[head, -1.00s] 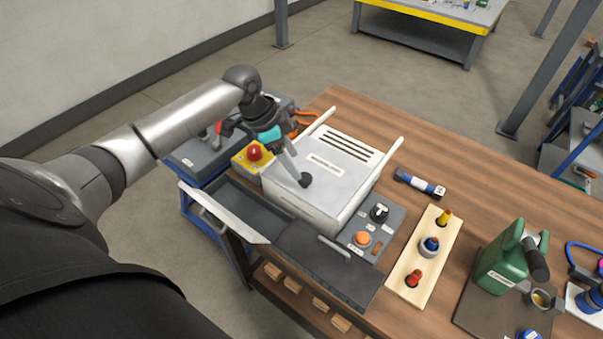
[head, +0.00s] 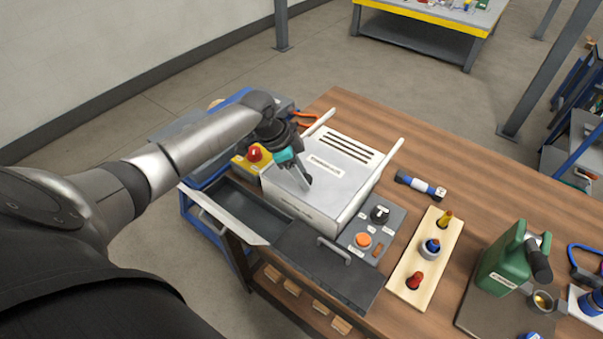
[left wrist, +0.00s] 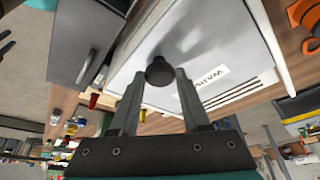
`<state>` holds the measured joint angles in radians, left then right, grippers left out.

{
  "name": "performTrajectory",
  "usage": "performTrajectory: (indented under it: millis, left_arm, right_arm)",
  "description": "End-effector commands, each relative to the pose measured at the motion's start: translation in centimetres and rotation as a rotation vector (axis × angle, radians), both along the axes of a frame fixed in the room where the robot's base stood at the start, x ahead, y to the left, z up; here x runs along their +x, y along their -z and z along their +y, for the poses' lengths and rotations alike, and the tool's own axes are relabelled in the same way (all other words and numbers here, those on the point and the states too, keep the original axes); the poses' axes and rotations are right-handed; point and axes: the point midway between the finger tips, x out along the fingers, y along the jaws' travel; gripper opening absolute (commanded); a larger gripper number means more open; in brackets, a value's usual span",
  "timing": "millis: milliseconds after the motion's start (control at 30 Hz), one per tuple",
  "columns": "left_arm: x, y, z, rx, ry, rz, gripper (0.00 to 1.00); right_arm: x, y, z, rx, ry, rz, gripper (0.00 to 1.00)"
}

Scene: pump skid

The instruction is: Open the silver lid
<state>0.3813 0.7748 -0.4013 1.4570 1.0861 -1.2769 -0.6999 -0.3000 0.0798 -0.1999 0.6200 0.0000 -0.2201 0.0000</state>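The silver lid (head: 345,180) is the pale top of a boxy unit on the wooden bench, with dark vent slots and a label. It also shows in the left wrist view (left wrist: 215,35). It lies closed. A round black knob (left wrist: 159,70) stands on it; in the head view the knob (head: 308,178) is partly hidden by my fingers. My left gripper (head: 303,183) reaches down over the lid's front left. In the left wrist view its fingers (left wrist: 160,80) are apart, one on each side of the knob; contact is not clear. My right gripper is not in view.
A yellow box with a red button (head: 254,153) stands left of the lid. An open dark tray (head: 246,208) and a handled dark cover (head: 325,262) lie in front. A control panel (head: 371,232), pegged wooden board (head: 420,265) and green can (head: 500,262) are to the right.

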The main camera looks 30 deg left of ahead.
Motion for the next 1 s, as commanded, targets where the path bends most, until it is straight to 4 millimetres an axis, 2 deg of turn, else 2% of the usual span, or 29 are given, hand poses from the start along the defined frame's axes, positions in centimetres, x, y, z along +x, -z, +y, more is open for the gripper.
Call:
performTrajectory:
  millis: [33,400,1000]
  left_arm:
    - [-0.01,0.0,0.02,0.0,0.0,0.0,0.4]
    - [-0.03,0.0,0.03,0.001,0.0,0.001,0.0]
    - [-0.03,0.0,0.05,0.001,0.0,0.001,0.0]
  right_arm:
    - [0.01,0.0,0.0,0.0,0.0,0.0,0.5]
    - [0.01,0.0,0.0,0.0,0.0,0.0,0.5]
    - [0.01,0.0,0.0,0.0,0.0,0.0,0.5]
